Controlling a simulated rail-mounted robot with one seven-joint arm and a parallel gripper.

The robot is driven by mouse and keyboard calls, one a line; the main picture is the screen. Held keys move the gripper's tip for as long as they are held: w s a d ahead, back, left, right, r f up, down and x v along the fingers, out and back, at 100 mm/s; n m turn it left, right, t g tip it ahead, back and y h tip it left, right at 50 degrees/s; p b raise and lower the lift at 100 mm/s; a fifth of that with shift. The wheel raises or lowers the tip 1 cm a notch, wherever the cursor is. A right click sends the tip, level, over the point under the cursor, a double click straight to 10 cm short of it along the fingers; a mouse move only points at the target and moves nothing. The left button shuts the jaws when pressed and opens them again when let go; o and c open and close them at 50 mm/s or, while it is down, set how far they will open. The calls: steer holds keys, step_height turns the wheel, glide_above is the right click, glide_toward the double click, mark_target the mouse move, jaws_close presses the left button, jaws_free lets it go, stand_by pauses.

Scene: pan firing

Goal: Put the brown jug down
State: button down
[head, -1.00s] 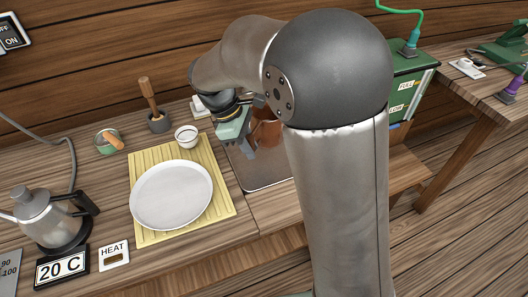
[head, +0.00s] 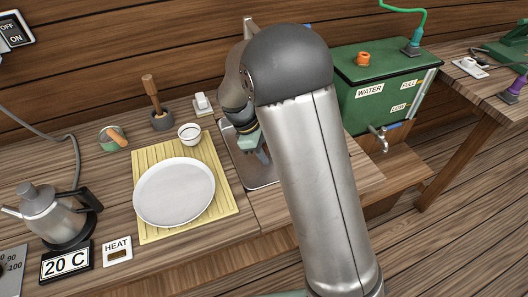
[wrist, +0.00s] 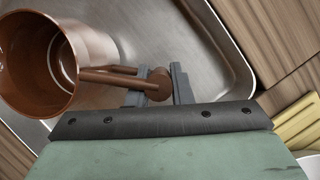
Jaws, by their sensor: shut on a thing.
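The brown jug (wrist: 62,65), shiny and copper-coloured, shows at the left of the wrist view with its open mouth towards the camera. My gripper (wrist: 158,88) is shut on the jug's handle, with one finger on each side of it. The jug is over the metal tray (wrist: 215,42); I cannot tell whether it touches the tray floor. In the head view my gripper (head: 258,152) is over the tray, and my arm hides the jug.
A white plate (head: 175,192) lies on a yellow slatted mat (head: 226,205) left of the tray. A green water tank (head: 372,98) with a tap is to the right.

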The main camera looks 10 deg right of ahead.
steer(key=shift+f, duration=0.2)
steer(key=c, duration=1.3)
jaws_free()
steer(key=shift+r, duration=0.1)
steer(key=v, duration=1.2)
steer(key=s+d+m+y, duration=0.1)
steer(key=s+d+m, duration=0.2)
steer(key=s, duration=0.5)
steer(key=s+d+f+m+t+y, duration=0.1)
steer(key=s+d+m, duration=0.3)
steer(key=s, duration=0.5)
steer(key=s+d+m+y, duration=0.2)
steer(key=s+d+m, duration=0.1)
steer(key=s+m, duration=0.3)
steer(key=s, duration=0.2)
steer(key=shift+s+d+f+m+t+y+b, duration=0.2)
steer(key=shift+s+f+m+t+y+b, duration=0.1)
steer(key=shift+t, duration=0.1)
